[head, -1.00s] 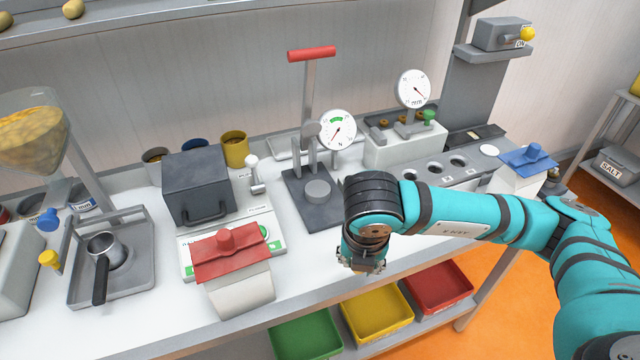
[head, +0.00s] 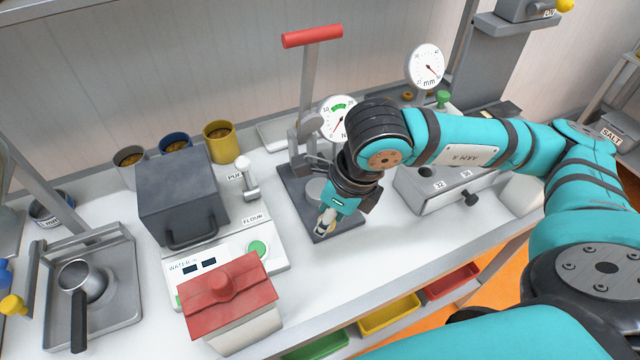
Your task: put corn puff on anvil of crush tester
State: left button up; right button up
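The crush tester has a dark base plate (head: 295,190), a tall lever with a red handle (head: 312,36) and a white dial marked N (head: 338,112). Its anvil (head: 314,188), a round grey disc, is partly hidden behind my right gripper (head: 325,222). That gripper points down over the front right part of the base plate, close beside the anvil. Something small and pale shows at its fingertips; I cannot tell whether it is a corn puff or part of the fingers. Whether the fingers are open or shut is unclear. My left gripper is not in view.
A dark grey box with a handle (head: 182,195) and a red-lidded container (head: 228,300) stand to the left. A mm gauge (head: 425,67) stands behind my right arm. The counter in front of the tester is clear.

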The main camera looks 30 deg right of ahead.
jog(key=p, duration=0.4)
send_over(318, 187)
jog(key=s, duration=0.1)
jog(key=shift+s+f, duration=0.1)
jog(key=shift+f, duration=0.3)
jog(key=shift+w+d+f, duration=0.1)
jog(key=shift+w+d, duration=0.1)
jog(key=shift+w, duration=0.05)
notch_tip(318, 187, down, 3)
jog(key=shift+r+p, duration=0.15)
jog(key=shift+p, duration=0.9)
jog(key=shift+f, duration=0.35)
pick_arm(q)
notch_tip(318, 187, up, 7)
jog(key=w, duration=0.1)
pick_arm(e)
jog(key=shift+f, duration=0.1)
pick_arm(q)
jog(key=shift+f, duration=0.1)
pick_arm(e)
jog(key=shift+f, duration=0.15)
jog(key=o, duration=0.7)
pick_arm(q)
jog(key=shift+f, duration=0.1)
